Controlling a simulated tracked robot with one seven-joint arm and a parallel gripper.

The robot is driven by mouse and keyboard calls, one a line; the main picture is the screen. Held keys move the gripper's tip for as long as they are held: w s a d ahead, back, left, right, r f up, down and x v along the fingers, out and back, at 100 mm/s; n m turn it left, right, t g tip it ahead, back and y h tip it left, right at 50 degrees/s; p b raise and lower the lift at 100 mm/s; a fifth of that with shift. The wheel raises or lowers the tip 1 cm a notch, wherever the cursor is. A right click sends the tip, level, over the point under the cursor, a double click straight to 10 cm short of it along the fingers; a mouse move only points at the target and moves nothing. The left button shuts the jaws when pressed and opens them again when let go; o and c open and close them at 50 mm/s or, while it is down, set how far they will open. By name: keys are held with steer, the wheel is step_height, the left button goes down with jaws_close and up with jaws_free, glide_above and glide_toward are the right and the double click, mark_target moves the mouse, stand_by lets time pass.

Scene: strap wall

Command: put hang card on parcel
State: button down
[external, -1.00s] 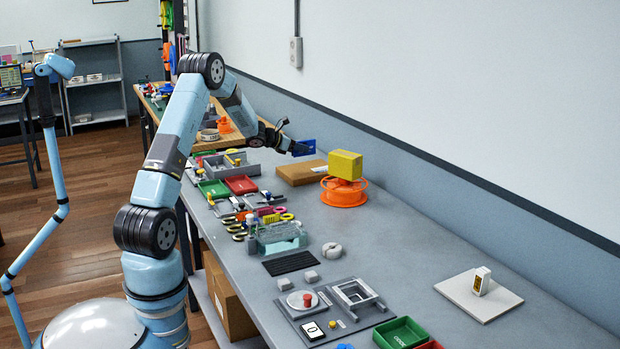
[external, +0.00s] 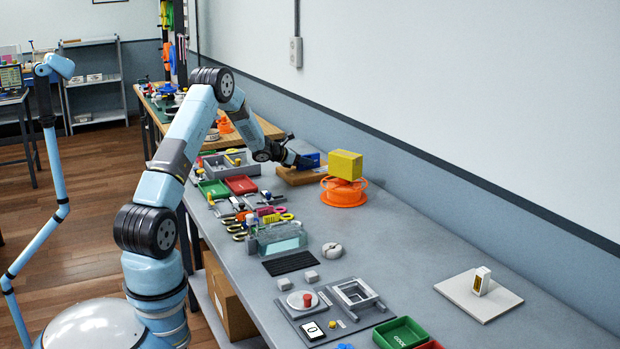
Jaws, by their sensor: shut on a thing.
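My gripper (external: 299,163) is shut on the blue hang card (external: 310,159). The card is just over the brown parcel (external: 296,178), a flat box lying on the bench behind the middle. I cannot tell whether the card touches the parcel's top. My gripper and wrist hide part of the parcel's left and far side.
An orange spool (external: 344,192) with a yellow block (external: 345,165) on it stands right beside the parcel. Grey trays, a green bin (external: 213,189) and a red bin (external: 241,185) lie to the left. The wall runs close behind.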

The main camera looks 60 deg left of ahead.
steer(key=c, duration=1)
jaws_free()
steer(key=shift+o, duration=0.2)
steer(key=v, duration=1.2)
steer(key=shift+d+r, duration=0.1)
steer(key=shift+r, duration=0.05)
